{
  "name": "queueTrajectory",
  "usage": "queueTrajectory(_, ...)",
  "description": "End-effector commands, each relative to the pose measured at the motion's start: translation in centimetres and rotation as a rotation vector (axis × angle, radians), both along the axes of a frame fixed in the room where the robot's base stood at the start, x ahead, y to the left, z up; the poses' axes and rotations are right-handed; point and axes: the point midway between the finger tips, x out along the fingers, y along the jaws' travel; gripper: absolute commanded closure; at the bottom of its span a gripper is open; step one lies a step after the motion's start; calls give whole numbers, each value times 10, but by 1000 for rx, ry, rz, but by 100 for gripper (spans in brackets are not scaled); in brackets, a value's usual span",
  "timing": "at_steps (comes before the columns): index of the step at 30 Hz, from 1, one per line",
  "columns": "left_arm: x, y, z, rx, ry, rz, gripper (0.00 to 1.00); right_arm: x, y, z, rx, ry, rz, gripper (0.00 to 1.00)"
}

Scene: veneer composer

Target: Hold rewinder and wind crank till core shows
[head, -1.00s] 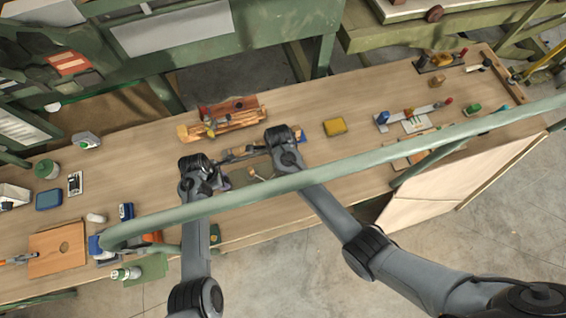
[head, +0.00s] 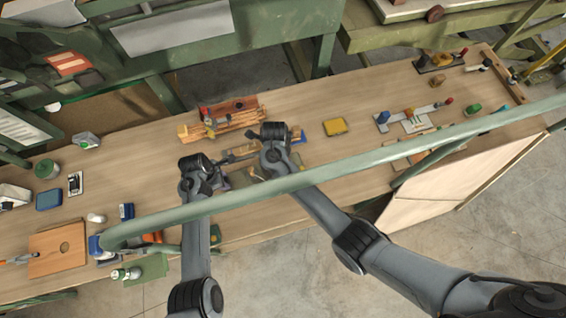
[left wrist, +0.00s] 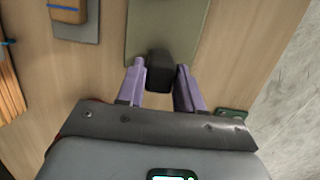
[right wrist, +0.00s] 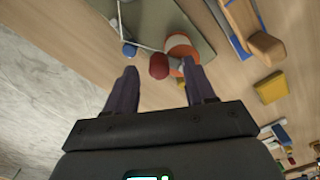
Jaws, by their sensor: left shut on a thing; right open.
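My left gripper (left wrist: 160,68) is shut on a dark block-like grip (left wrist: 159,76) at the edge of a grey-green plate (left wrist: 150,30) in the left wrist view. In the right wrist view, an orange-and-white roll (right wrist: 182,46) sits by a grey-green plate (right wrist: 185,14), with a dark red knob (right wrist: 158,66) beside it. My right gripper (right wrist: 160,80) is open; the knob appears between its fingertips, and contact cannot be told. In the head view, my left gripper (head: 224,181) is beside the work spot; the right fingertips and most of the rewinder are hidden by my arms and the green rail.
A green rail (head: 330,172) crosses in front of the bench. A wooden tray with strips (head: 222,118) lies behind the grippers. A yellow block (head: 335,126) lies to the right, with bare bench around it. A wooden board (head: 57,250) lies at the left.

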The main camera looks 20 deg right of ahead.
Motion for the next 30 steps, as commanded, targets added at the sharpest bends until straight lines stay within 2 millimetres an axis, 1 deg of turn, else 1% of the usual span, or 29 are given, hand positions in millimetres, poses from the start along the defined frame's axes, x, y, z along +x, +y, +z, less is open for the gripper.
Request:
queueTrajectory(5, -1, 0, -1, 0, 3, 0, 100, 1, -1, 27, -1, -5, 1, 46)
queueTrajectory(12, -1, 0, -1, 0, 3, 0, 100, 2, -1, 71, 0, -6, 1, 46)
queueTrajectory(18, -1, 0, -1, 0, 3, 0, 100, 1, 0, 98, 1, -4, 1, 46)
queueTrajectory(24, -1, 0, -1, 0, 3, 0, 100, 0, 0, 110, 1, -2, -1, 46)
queueTrajectory(30, -1, 0, -1, 0, 3, -1, 100, 0, 1, 111, 1, -1, -1, 46)
